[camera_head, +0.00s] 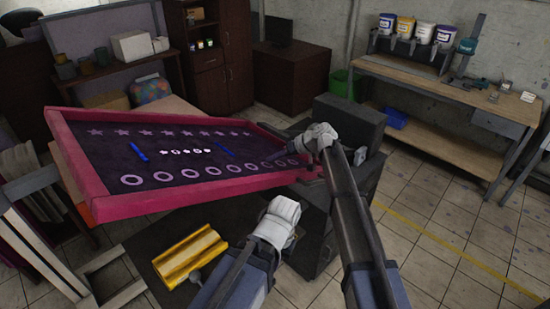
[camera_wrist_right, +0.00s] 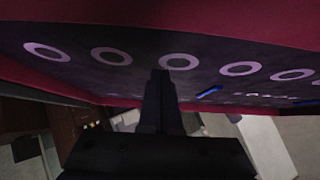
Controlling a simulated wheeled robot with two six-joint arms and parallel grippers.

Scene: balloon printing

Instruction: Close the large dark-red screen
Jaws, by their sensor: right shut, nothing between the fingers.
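The large dark-red screen (camera_head: 190,200) has a pinkish-red frame around a dark mesh printed with stars, rings and blue marks. It stands tilted, its left side raised above the dark table (camera_head: 180,240). In the right wrist view its mesh and frame (camera_wrist_right: 200,30) fill the upper part. My right gripper (camera_head: 318,150) is at the screen's right end, shut and empty; its fingers (camera_wrist_right: 163,90) show in front of the mesh in the wrist view. I cannot tell whether they touch the frame. My left gripper (camera_head: 280,220) is in front of the screen's near edge, apart from it; its fingers are unclear.
A yellow tray-like piece (camera_head: 190,256) lies on the table below the screen. A dark machine block (camera_head: 345,122) stands behind my right gripper. A workbench (camera_head: 440,95) with paint buckets is at the back right. The tiled floor at right is clear.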

